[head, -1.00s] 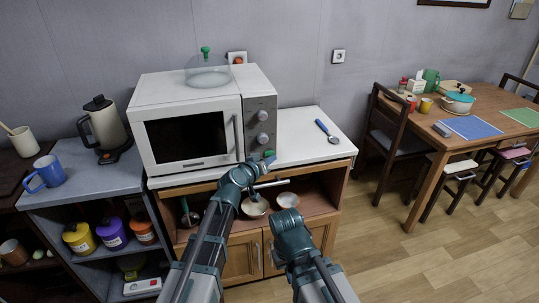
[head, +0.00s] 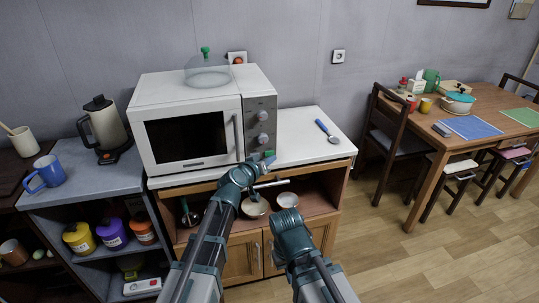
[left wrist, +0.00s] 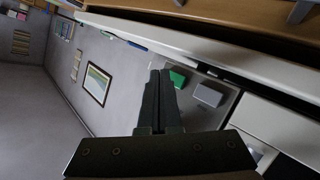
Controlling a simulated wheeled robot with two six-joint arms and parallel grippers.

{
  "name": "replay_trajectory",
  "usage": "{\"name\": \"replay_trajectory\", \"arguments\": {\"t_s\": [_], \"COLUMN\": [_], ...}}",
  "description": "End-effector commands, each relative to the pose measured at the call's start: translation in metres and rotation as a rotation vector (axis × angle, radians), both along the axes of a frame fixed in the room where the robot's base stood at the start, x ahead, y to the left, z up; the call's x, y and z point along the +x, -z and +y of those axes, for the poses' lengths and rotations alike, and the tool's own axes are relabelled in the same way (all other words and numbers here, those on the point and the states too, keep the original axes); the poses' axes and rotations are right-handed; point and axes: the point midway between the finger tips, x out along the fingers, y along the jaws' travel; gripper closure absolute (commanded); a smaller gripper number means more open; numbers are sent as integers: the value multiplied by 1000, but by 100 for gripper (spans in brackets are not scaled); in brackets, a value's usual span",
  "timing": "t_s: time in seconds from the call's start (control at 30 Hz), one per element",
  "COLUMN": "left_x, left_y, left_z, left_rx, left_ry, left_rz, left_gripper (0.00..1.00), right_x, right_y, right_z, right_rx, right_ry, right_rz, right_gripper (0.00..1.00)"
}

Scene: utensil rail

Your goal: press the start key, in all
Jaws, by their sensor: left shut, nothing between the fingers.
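The white microwave (head: 190,128) stands on the counter, its door closed. The green start key (left wrist: 178,79) shows in the left wrist view beside a grey key (left wrist: 208,95), low on the control panel. In the head view a small green patch of the key (head: 268,154) shows just past my left gripper (head: 266,163). My left gripper is shut and empty, its fingertips close to the green key; I cannot tell whether they touch it. My right arm shows at lower centre, but its gripper fingers do not.
A glass dome (head: 208,72) sits on the microwave. A blue-handled utensil (head: 327,131) lies on the white counter (head: 300,140) to the right. A kettle (head: 102,128) and blue mug (head: 46,173) stand on the left cabinet. Bowls sit on the open shelf below.

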Motion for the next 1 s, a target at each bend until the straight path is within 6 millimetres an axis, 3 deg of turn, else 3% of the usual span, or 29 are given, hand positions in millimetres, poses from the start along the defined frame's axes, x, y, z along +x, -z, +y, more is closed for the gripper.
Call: {"name": "replay_trajectory", "arguments": {"t_s": [1.0], "left_x": [11], "left_y": [0], "left_z": [3], "left_rx": [0], "left_ry": [0], "left_rz": [0], "left_gripper": [100], "right_x": [0], "right_y": [0], "right_z": [0], "right_rx": [0], "right_ry": [0], "right_rz": [0], "right_gripper": [100]}}
